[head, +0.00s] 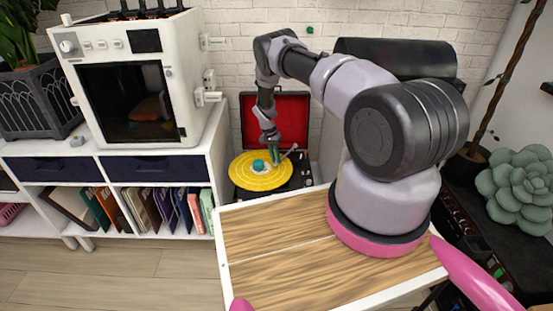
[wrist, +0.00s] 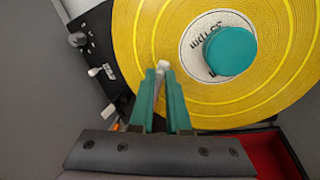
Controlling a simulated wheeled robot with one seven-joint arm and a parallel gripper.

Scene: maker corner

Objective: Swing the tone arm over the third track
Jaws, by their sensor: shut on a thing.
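The record player stands with its red lid (head: 262,106) raised, and a yellow record (head: 243,177) lies on it. The record (wrist: 135,30) has brighter rings dividing its tracks and a white label (wrist: 196,60). A teal knob (head: 259,165) sits at its centre; it fills much of the label in the wrist view (wrist: 230,51). My gripper (wrist: 161,78) is shut on the pale tip of the tone arm (wrist: 163,65), which is over the record left of the label. The fingers hide most of the tone arm, so I cannot tell exactly which track lies beneath.
The wooden worktop (head: 270,245) in front is bare. A white 3D printer (head: 125,80) stands on the shelf unit at left. A small lever (wrist: 94,72) and dark knob (wrist: 77,39) are on the player's deck. The raised lid stands close behind the record.

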